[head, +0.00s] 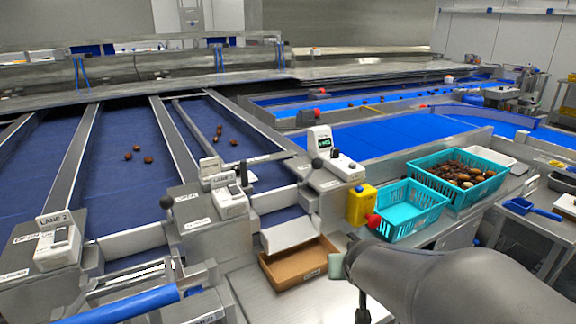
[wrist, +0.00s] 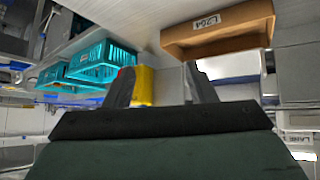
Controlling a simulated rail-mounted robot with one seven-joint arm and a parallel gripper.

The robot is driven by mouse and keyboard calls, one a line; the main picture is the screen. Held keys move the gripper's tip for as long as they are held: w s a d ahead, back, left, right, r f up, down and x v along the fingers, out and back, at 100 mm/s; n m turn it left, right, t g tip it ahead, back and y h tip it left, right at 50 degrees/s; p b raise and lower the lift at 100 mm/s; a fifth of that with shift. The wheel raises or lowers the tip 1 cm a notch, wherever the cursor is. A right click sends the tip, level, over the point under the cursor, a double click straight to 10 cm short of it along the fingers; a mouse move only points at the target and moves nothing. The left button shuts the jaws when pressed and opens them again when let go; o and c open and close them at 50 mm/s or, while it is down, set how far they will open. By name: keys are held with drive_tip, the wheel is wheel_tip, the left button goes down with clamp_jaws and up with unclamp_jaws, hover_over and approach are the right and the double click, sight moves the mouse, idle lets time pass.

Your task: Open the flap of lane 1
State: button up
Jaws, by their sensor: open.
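In the head view a white flap (head: 288,232) closes the lower end of the right-hand lane (head: 222,130), above a brown box (head: 300,262). A console (head: 230,203) stands at its left; its lane sign is too small to read surely. The neighbouring console reads LANE 2 (head: 55,240). Levers with black knobs (head: 167,202) stand by the lanes. My gripper (wrist: 160,88) is open and empty in the wrist view, its two dark fingers apart. A white panel (wrist: 228,66), likely the flap, lies beyond the right finger. In the head view my arm mostly hides the gripper, right of the box.
A second basket (head: 458,190) holds dates. The brown box also shows in the wrist view (wrist: 218,36). Several dates (head: 220,132) lie on the right lane.

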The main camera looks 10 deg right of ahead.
drive_tip(key=w+d+r+t+y, duration=0.1)
drive_tip(key=w+d+r+t, duration=0.1)
drive_tip(key=w+r+t, duration=0.4)
drive_tip(key=n+t+y+b, duration=0.1)
drive_tip(key=t+y, duration=0.2)
drive_tip(key=y, duration=0.1)
approach(320, 165)
drive_tip(key=w, duration=0.4)
drive_tip(key=w+a, duration=0.1)
drive_tip(key=w, duration=0.2)
drive_tip(key=w+a, duration=0.1)
drive_tip(key=w, duration=0.3)
drive_tip(key=shift+w+f+p, duration=0.2)
drive_tip(key=shift+w+p, duration=0.1)
clamp_jaws()
drive_tip(key=shift+r, duration=0.15)
